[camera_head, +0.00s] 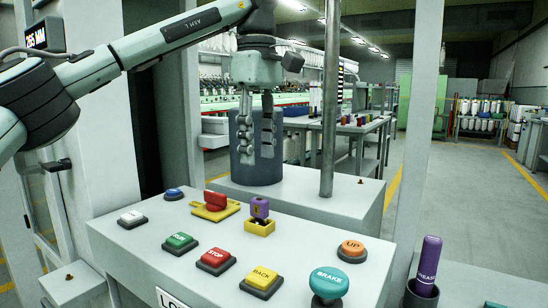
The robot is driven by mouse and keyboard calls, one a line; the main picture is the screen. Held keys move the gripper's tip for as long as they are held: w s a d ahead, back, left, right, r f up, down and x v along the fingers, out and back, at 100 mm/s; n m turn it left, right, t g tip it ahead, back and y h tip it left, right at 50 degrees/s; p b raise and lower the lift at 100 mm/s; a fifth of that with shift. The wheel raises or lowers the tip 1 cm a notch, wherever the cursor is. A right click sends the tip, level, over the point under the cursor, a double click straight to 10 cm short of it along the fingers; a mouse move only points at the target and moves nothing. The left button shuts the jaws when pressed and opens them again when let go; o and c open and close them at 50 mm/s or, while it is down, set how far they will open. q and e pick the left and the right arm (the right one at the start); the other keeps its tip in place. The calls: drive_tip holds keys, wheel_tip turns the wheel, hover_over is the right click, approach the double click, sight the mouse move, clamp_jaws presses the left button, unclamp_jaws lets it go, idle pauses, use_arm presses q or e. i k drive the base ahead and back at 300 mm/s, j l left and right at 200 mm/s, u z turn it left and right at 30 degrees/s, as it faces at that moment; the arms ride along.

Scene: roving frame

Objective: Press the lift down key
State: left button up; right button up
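The control panel (140,248) carries several keys, and none has a readable "down" label. An orange round key (352,248) reads UP. A blue round key (173,193) sits at the back left; I cannot read a label on it. A white key (132,217) at the far left has a mark too small to read. My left gripper (257,155) points down above the back of the panel, in front of a dark grey cylinder, apart from the keys. Its two fingers are apart, with nothing seen between them. My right gripper is out of view.
Green (181,241), red STOP (215,258) and yellow BACK (264,276) keys, a teal BRAKE knob (328,281), a red switch (215,201) and a purple-topped plug (260,208) crowd the panel. A metal post (331,100) rises behind; a purple marker (428,262) stands right.

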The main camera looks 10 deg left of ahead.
sight(131, 217)
drive_tip(key=k, duration=1.5)
